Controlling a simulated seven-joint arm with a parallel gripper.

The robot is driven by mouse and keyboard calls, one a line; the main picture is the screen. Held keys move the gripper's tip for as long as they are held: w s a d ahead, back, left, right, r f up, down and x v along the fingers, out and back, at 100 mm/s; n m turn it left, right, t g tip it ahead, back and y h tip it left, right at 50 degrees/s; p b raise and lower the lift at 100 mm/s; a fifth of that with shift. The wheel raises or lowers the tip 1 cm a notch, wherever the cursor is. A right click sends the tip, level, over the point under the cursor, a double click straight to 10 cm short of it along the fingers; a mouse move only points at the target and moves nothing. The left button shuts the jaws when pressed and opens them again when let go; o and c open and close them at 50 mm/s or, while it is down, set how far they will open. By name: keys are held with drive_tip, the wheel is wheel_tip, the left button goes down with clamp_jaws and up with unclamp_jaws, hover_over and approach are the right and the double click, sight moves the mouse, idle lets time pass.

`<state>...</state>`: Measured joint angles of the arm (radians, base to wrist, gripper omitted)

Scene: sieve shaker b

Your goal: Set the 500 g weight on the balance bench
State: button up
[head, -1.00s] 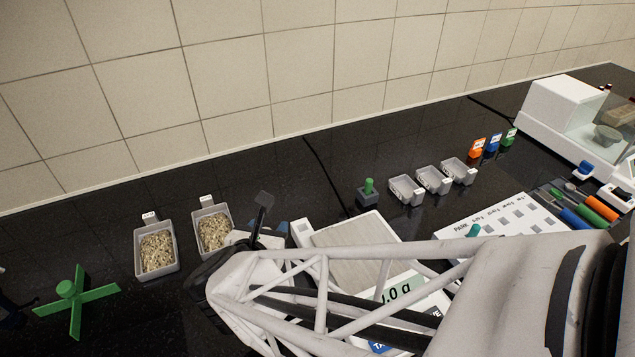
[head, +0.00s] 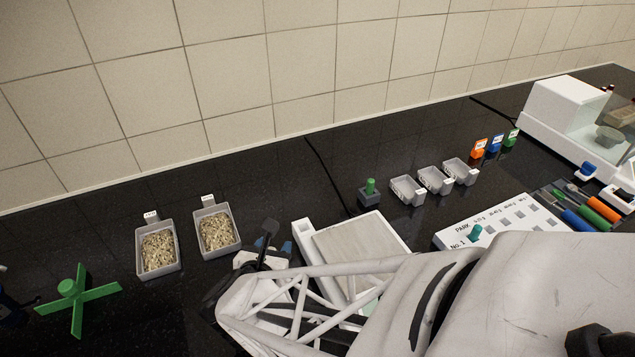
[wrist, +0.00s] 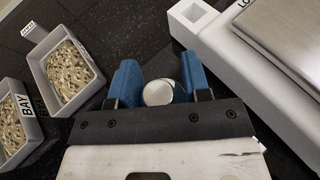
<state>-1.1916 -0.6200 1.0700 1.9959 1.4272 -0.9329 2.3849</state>
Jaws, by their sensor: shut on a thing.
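A round silver-topped piece, which looks like the metal weight (wrist: 158,92), sits between the blue fingers of my gripper (wrist: 160,85) in the wrist view. My gripper is shut on it. No mass marking can be read. In the head view my gripper (head: 278,246) is left of the white balance (head: 304,240), low over the black bench (head: 110,215), with the weight hidden by my wrist. The balance has a bare metal pan (head: 360,240), also at the upper right of the wrist view (wrist: 295,30). Its readout is covered by my arm.
Two grey trays of grainy material (head: 158,250) (head: 217,231) stand left of my gripper. A green cross-shaped knob (head: 76,297) is further left. Small empty trays (head: 407,190) and a green-topped post (head: 370,188) stand behind. A white peg board (head: 500,218) is right.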

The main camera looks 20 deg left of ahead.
drive_tip(key=shift+f, duration=1.05)
drive_tip(key=shift+f, duration=0.15)
drive_tip(key=o, duration=1.2)
drive_tip(key=shift+o, duration=0.2)
drive_tip(key=shift+v, duration=6)
